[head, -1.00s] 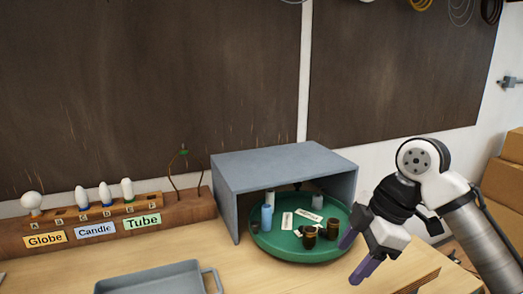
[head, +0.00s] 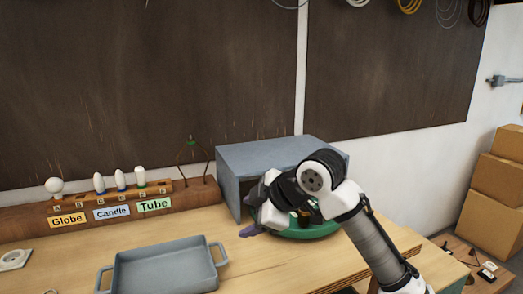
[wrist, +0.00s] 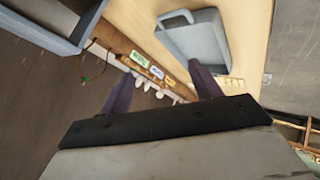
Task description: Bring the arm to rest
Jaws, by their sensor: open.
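My gripper (head: 246,214) is raised in front of the grey open-fronted box (head: 268,154) and the green round tray (head: 318,233), on their left side. Its two purple fingers stand apart with nothing between them; they also show in the wrist view (wrist: 163,76). My arm reaches in from the lower right and hides most of the tray. A dark brown jar (head: 304,219) shows partly behind my arm. The other things on the tray are hidden.
A grey handled bin (head: 165,269) lies on the wooden bench, left of my gripper. A wooden rack (head: 122,198) holds several bulbs above Globe, Candle and Tube labels. Cardboard boxes (head: 495,180) are stacked at the right. Bench space between bin and box is clear.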

